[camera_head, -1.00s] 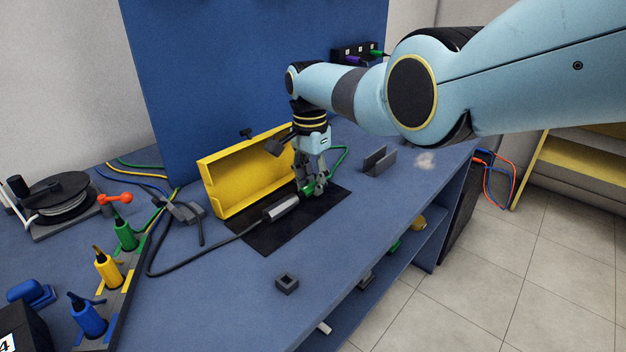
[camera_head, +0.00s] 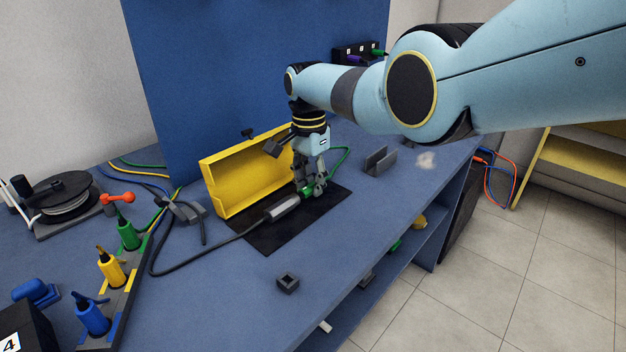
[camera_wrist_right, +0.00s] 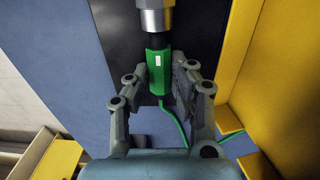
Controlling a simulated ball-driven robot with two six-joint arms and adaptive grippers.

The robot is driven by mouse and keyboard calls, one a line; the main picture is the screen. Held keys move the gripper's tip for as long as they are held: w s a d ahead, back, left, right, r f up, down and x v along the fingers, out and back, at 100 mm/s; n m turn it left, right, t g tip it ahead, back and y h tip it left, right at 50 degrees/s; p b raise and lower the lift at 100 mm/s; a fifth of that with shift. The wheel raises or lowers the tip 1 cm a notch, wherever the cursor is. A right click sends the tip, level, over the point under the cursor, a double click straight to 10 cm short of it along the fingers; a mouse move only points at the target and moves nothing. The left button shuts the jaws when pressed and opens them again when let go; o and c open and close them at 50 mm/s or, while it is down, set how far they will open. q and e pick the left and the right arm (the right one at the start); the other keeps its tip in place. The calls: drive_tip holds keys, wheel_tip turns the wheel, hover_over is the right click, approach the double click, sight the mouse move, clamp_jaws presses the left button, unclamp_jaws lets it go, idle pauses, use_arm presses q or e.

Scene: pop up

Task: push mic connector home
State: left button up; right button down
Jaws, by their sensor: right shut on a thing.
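My right gripper (camera_head: 314,188) is low over the black mat (camera_head: 262,238) and shut on the green mic connector (camera_head: 307,191). In the right wrist view the green connector (camera_wrist_right: 158,75) sits between the two fingers, with a small white mark on its upper face. Its dark front end points at the silver end of the grey cable connector (camera_wrist_right: 155,18) and meets it in line. I cannot tell how deep it sits. In the head view the grey connector (camera_head: 284,208) lies on the mat with a black cable running left. My left gripper is out of view.
An open yellow case (camera_head: 232,187) stands close behind the mat. A grey slotted holder (camera_head: 379,161) is to the right, a small dark square block (camera_head: 287,284) in front. Coloured bottles (camera_head: 111,268) and a cable reel (camera_head: 65,197) are at the left. The front bench surface is mostly clear.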

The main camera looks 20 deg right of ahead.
drive_tip(key=shift+s+a+p, duration=0.25)
drive_tip(key=shift+a+p, duration=0.25)
drive_tip(key=shift+a, duration=0.1)
drive_tip(key=shift+s+a, duration=0.1)
drive_tip(key=shift+a, duration=0.1)
drive_tip(key=c, duration=1.1)
unclamp_jaws()
drive_tip(key=shift+r, duration=0.15)
drive_tip(key=r, duration=1.1)
drive_tip(key=shift+w+a+r, duration=0.1)
drive_tip(key=shift+w+r, duration=0.15)
drive_tip(key=shift+r, duration=0.1)
drive_tip(key=shift+s+f, duration=0.1)
